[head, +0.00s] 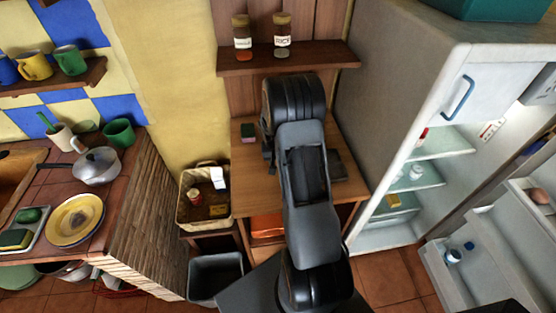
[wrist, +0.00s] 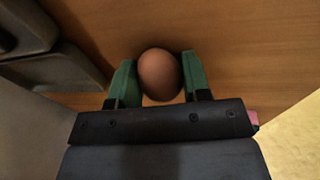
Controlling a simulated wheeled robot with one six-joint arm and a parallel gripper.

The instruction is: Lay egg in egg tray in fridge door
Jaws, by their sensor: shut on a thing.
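A brown egg (wrist: 159,74) sits between the two green fingertips of my gripper (wrist: 158,78) in the wrist view. The fingers are shut on it from both sides. The egg is over the wooden table top (wrist: 225,35); whether it touches the wood I cannot tell. In the head view my arm hides the gripper and this egg. The fridge (head: 410,105) stands open at the right. Its open door (head: 445,280) has shelves at the right edge. A small pinkish-brown, egg-like thing (head: 541,197) shows in a door shelf; the tray itself is not clear.
A dark grey object (wrist: 50,65) lies on the table beside the gripper. A pink and green block (head: 248,131) is at the table's left. A wall shelf (head: 300,62) with two jars is above. A basket (head: 203,205) and grey bin (head: 214,275) stand left of the table.

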